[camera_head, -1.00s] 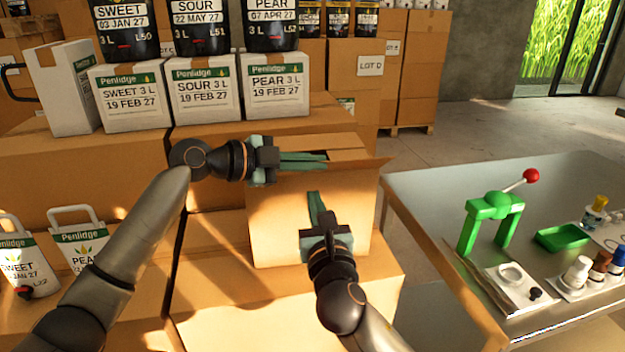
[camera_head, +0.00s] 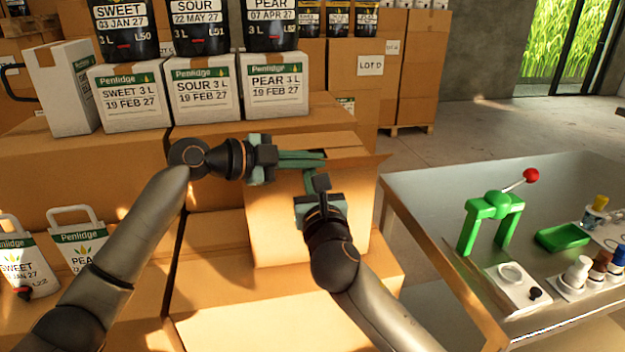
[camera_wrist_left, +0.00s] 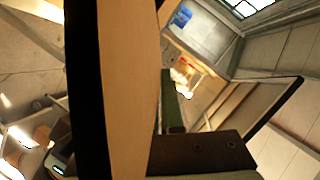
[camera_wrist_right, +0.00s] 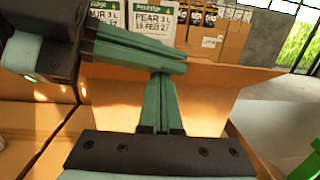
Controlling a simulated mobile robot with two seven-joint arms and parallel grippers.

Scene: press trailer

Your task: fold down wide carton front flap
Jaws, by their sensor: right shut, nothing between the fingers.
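The wide carton (camera_head: 270,225) stands in the middle of the head view, its top partly open with a dark gap. A raised flap (camera_wrist_right: 215,105) shows as a tan panel behind the fingers in the right wrist view; I cannot tell if it is the front flap. My left gripper (camera_head: 322,158) lies level along the carton's front top edge, fingers pointing right and close together; whether they hold cardboard is unclear. A cardboard panel (camera_wrist_left: 120,95) fills the left wrist view beside one finger. My right gripper (camera_head: 309,178) is shut and empty before the carton front, fingertips just under the left fingers.
A metal table (camera_head: 430,215) on the right carries a green press (camera_head: 490,220) with a red knob, a green tray (camera_head: 562,238) and small bottles. White Penlidge boxes (camera_head: 205,90) stand on cartons behind. Floor is clear at the back right.

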